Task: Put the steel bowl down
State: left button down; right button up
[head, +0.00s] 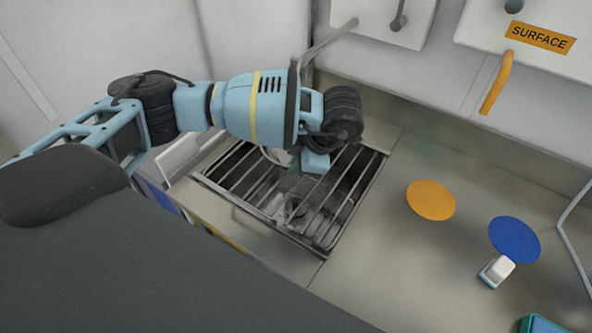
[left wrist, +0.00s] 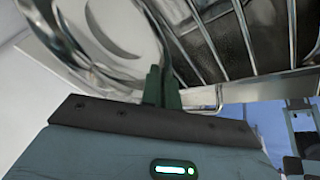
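The steel bowl (left wrist: 122,32) is shiny and fills the upper left of the left wrist view. In the head view only a small bright part of it (head: 276,156) shows below my left arm. My left gripper (head: 315,163) is over the barred metal rack. In the left wrist view its green fingers (left wrist: 162,86) are close together, with the bowl's rim between them. The bowl is at the rack's far side; whether it touches the bars cannot be told. My right gripper is not in view.
The metal rack (head: 329,230) is set into the counter. To its right an orange disc (head: 431,200), a blue disc (head: 514,240) and a small white item (head: 497,270) lie on the counter. An orange handle (head: 497,83) and a wall panel stand behind. The counter between rack and discs is clear.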

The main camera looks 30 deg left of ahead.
pick_arm(q)
jog(key=shift+f, duration=1.2)
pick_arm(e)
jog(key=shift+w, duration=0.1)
pick_arm(q)
jog(key=shift+f, duration=0.1)
jog(key=c, duration=1.6)
grip_release()
jog(key=shift+s, duration=0.1)
jog(key=shift+c, duration=0.2)
